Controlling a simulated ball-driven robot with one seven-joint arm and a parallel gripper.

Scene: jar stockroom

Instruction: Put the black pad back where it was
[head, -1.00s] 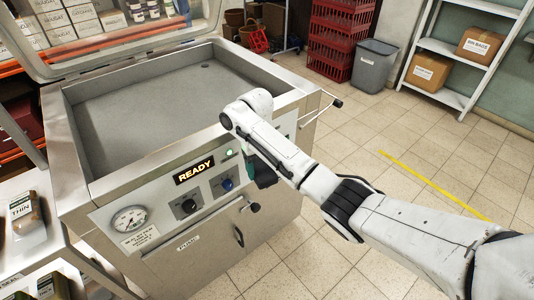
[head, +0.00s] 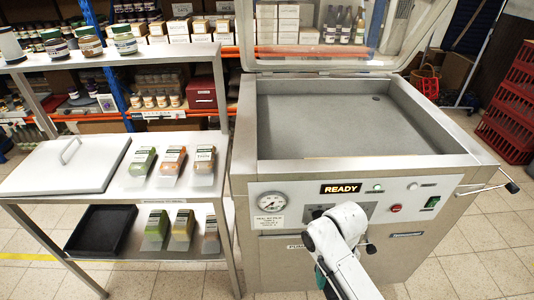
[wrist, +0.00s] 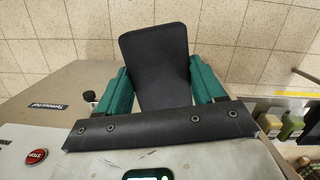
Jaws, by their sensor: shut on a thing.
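My gripper (wrist: 157,85) has two teal fingers, shut on the sides of the black pad (wrist: 155,50) in the wrist view. The pad is flat with rounded corners and extends out past the fingers, above the tiled floor. In the head view a bit of teal gripper (head: 321,277) shows beside my white arm, low in front of the steel machine (head: 270,250). The pad is hidden there.
A steel side table (head: 215,125) stands left of the machine. A white handled lid (head: 70,165) and several packets (head: 172,160) lie on top. Its lower shelf holds a black tray (head: 100,230) and more packets (head: 156,228). Red crates (head: 515,110) stand at right.

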